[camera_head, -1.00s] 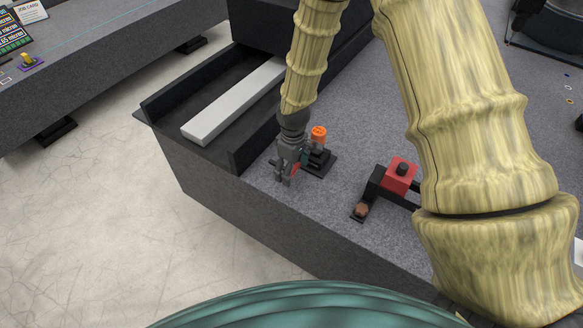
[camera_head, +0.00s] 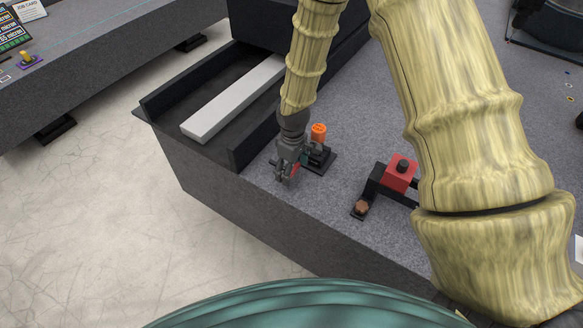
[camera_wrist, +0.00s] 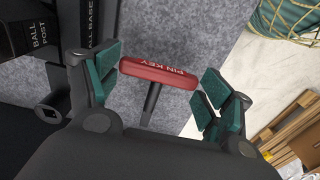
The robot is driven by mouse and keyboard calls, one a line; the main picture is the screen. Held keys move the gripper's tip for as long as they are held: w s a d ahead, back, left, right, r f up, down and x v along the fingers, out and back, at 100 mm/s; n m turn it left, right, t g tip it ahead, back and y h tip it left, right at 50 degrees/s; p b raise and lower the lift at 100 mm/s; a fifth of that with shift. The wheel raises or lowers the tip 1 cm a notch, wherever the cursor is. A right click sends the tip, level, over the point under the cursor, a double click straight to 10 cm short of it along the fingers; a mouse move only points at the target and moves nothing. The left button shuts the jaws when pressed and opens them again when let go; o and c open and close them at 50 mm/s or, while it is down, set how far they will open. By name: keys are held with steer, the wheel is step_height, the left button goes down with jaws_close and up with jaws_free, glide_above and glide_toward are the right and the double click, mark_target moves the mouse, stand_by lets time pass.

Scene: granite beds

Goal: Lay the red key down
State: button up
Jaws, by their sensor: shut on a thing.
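The red key (camera_wrist: 158,72) has a red crossbar handle lettered "PIN KEY" and a dark shank. The shank's far end is hidden behind the gripper body. I cannot tell whether the key touches the granite.
A black post on a base with an orange top (camera_head: 319,132) stands just right of my gripper. A red block on a black arm (camera_head: 399,174) is further right. A black tray (camera_head: 165,110) with a pale bar (camera_head: 235,98) lies left. Granite between the fixtures is clear.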

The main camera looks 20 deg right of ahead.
steer(key=shift+f+b, duration=0.35)
steer(key=shift+f, duration=0.75)
stand_by(0.4)
steer(key=o, duration=1.1)
steer(key=shift+r, duration=0.15)
steer(key=shift+r+p, duration=1.95)
steer(key=shift+r, duration=0.5)
steer(key=shift+s, duration=0.1)
step_height(320, 180, up, 12)
